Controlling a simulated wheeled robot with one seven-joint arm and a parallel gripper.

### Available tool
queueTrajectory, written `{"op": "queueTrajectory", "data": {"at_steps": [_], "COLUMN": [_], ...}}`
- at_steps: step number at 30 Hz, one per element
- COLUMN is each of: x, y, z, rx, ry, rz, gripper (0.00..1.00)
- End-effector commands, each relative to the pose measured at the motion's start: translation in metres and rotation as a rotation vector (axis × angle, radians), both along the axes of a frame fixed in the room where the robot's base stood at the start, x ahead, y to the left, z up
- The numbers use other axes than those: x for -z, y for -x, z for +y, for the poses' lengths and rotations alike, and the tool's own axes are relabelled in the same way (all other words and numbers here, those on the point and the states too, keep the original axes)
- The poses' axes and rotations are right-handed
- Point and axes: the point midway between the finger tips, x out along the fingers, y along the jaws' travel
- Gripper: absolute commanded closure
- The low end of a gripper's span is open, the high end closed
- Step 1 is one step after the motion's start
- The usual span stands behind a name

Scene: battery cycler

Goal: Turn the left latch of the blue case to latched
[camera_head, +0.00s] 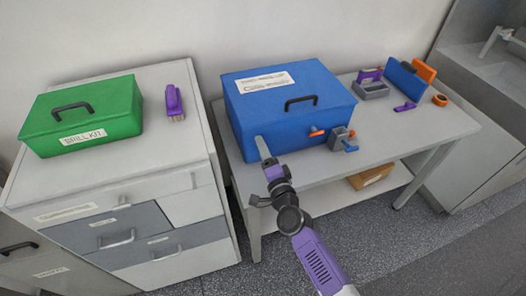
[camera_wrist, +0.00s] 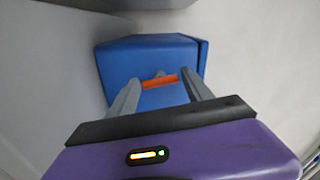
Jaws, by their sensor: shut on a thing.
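The blue case (camera_head: 285,100) stands on the left part of the grey table, lid down, with a white label and dark handle on top. My gripper (camera_head: 262,146) reaches up to the left part of its front face, and its fingers hide the left latch in the head view. In the wrist view, the left latch (camera_wrist: 160,82) is an orange bar on a small grey mount on the blue front. It lies nearly level, tilted slightly up to the right, between my fingertips, which are shut on it. The case's right latch (camera_head: 317,133) shows orange in the head view.
A small grey holder (camera_head: 340,138) with a blue-handled item stands close by the right latch. A grey bin (camera_head: 373,90), purple tools and an orange tape roll (camera_head: 440,99) are further right. A green case (camera_head: 84,115) sits on the cabinet at left.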

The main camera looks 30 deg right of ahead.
Motion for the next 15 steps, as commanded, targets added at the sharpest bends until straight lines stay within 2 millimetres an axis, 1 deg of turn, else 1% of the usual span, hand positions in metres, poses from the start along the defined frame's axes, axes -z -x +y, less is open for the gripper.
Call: {"op": "queueTrajectory", "data": {"at_steps": [6, 15], "x": [0.0015, 0.0014], "y": [0.0006, 0.0007], "z": [-0.0002, -0.0005], "rx": [0.0, 0.001], "ry": [-0.123, -0.203], "rz": [-0.022, -0.039], "gripper": [0.82, 0.82]}}
